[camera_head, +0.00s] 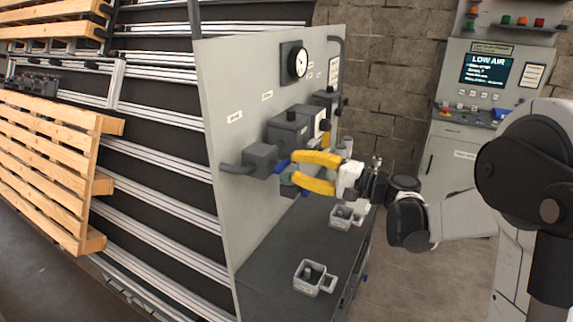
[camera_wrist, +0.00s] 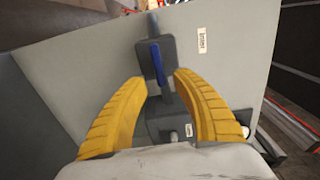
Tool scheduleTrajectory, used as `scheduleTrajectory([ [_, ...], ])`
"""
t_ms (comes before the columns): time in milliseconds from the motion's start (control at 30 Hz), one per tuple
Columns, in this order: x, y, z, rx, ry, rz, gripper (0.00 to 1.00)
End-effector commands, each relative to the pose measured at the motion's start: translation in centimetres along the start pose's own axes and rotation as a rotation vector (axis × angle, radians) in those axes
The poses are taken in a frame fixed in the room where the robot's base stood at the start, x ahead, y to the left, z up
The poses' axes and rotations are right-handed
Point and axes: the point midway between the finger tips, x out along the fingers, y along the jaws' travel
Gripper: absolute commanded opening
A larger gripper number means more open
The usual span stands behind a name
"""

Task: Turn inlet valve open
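The inlet valve (camera_head: 262,159) is a grey block on a pipe, mounted on the grey upright panel. Its blue lever (camera_head: 281,167) sticks out toward my gripper. In the wrist view the blue lever (camera_wrist: 155,66) runs roughly up and down across the grey valve body (camera_wrist: 168,45). My gripper (camera_head: 297,168) has yellow fingers and is open and empty. In the wrist view the fingertips (camera_wrist: 160,77) stand on either side of the lever's lower end, with gaps on both sides. I cannot tell whether the tips reach past the lever in depth.
Two small grey cups (camera_head: 310,277) stand on the dark shelf (camera_head: 270,262) below. A control cabinet with a "LOW AIR" screen (camera_head: 487,70) is at right. Wooden pallets (camera_head: 45,165) are at left.

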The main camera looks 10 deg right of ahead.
Motion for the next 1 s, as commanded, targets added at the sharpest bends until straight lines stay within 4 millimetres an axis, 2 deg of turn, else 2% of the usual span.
scheduleTrajectory([
  [33, -1.3, 0.0, -0.1, 0.000, 0.004, 0.000, 0.34],
  [200, -5.0, 0.0, -0.1, 0.000, 0.004, 0.000, 0.34],
  [400, -7.8, 0.0, -0.1, 0.000, 0.002, 0.000, 0.34],
  [533, -8.3, 0.0, 0.0, 0.000, 0.000, 0.000, 0.34],
  [833, -8.3, 0.0, 0.1, -0.001, -0.001, 0.006, 0.34],
  [933, -7.8, 0.4, 1.2, -0.012, 0.000, 0.056, 0.34],
  [1000, -7.3, 1.0, 2.7, -0.031, 0.001, 0.135, 0.34],
])
